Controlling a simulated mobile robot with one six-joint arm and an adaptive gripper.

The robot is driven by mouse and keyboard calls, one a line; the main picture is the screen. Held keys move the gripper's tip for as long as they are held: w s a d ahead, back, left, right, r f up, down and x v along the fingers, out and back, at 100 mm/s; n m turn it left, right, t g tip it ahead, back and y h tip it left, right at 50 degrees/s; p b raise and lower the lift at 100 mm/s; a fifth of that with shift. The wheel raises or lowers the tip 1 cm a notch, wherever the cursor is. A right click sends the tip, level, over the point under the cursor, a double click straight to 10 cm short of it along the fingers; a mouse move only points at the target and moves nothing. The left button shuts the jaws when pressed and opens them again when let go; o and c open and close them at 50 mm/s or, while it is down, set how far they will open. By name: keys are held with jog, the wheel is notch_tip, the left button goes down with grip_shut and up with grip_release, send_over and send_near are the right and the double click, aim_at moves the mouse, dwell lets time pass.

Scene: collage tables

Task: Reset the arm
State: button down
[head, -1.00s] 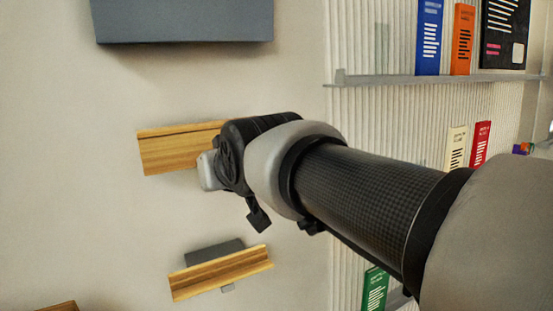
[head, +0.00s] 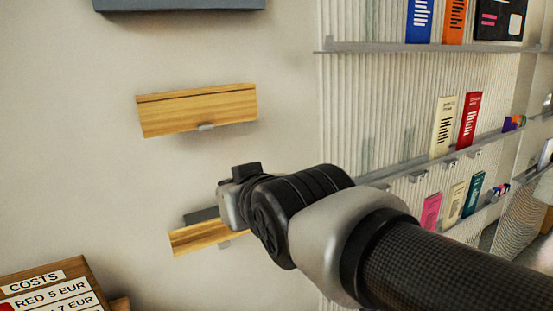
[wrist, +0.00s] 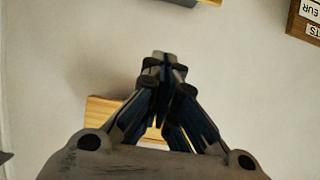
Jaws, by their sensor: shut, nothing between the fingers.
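My gripper shows in the wrist view (wrist: 163,62) with its fingertips together and nothing between them. In the head view my arm reaches in from the lower right, and its wrist end is in front of the lower wooden wall shelf (head: 200,237). The gripper's fingers cannot be made out clearly there. The wrist view shows part of a wooden piece (wrist: 101,110) behind the fingers.
An upper wooden shelf (head: 197,110) is on the wall above my wrist. A costs sign (head: 50,285) stands at lower left. At right, a ribbed panel has grey shelves (head: 390,46) with several coloured booklets.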

jog(key=s+d+f+m+g+h, duration=0.1)
jog(key=s+d+f+h, duration=0.15)
jog(key=d, duration=0.45)
jog(key=s+d+f+m+g+h, duration=0.1)
jog(key=s+d+f+m, duration=0.2)
jog(key=d, duration=0.4)
jog(key=s+d+f+m+g+h, duration=0.2)
jog(key=s+d+f+g+h, duration=0.1)
jog(key=s+d+f, duration=0.7)
jog(key=s+g, duration=0.1)
jog(key=s, duration=0.2)
jog(key=shift+s+d, duration=0.35)
jog(key=c, duration=2.3)
grip_release()
